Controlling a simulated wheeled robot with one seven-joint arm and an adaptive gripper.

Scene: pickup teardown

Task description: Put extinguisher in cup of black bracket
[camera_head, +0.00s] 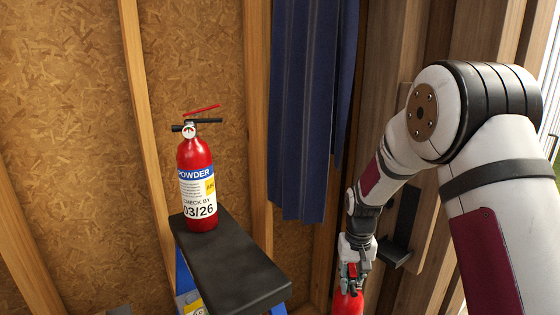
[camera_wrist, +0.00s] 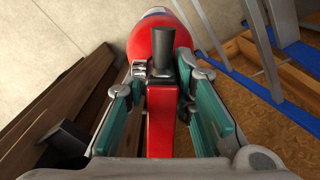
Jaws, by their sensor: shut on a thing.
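A red extinguisher (camera_wrist: 150,45) is held in my gripper (camera_wrist: 161,85), with its red lever and black handle between the teal fingers. In the head view my gripper (camera_head: 350,271) points down and only the top of this held extinguisher (camera_head: 347,303) shows; the frame edge cuts off the rest. The black bracket (camera_head: 406,216) is on the wooden post, right of my gripper and partly behind my arm. Its low ledge-like part (camera_head: 394,252) sticks out; whether that is the cup, I cannot tell. The held extinguisher is apart from it, to its lower left.
A second red extinguisher (camera_head: 196,185) with a label stands upright on the black top (camera_head: 235,262) of a blue stepladder. A dark blue corrugated panel (camera_head: 300,110) hangs behind. Blue ladder rails (camera_wrist: 266,75) show at the right in the wrist view, and dark planks (camera_wrist: 80,85) at the left.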

